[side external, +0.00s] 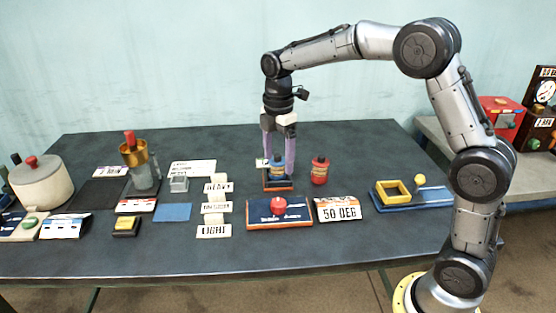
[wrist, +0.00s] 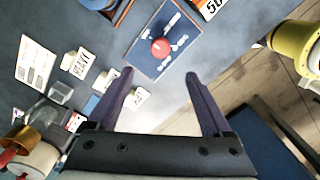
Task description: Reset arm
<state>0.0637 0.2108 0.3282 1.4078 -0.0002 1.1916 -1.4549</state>
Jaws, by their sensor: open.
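My gripper (side external: 279,165) points down over the middle of the table, its two purple fingers spread. In the side external view the fingers line up with a small blue bottle (side external: 278,160) on an orange-edged stand (side external: 279,185). In the wrist view my gripper (wrist: 160,82) is open with nothing between the fingers. Beyond the fingertips there lies a blue board with a red knob (wrist: 160,47). The knob (side external: 278,206) also shows in the side external view. The height of the fingertips above the table is hard to tell.
A red bottle (side external: 320,171) stands to the right, near the 50 DEG sign (side external: 338,209). A yellow square frame on a blue base (side external: 440,198) is farther right. At left are a gold-topped beaker (side external: 147,172), label cards (side external: 214,231) and a white pot (side external: 42,184).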

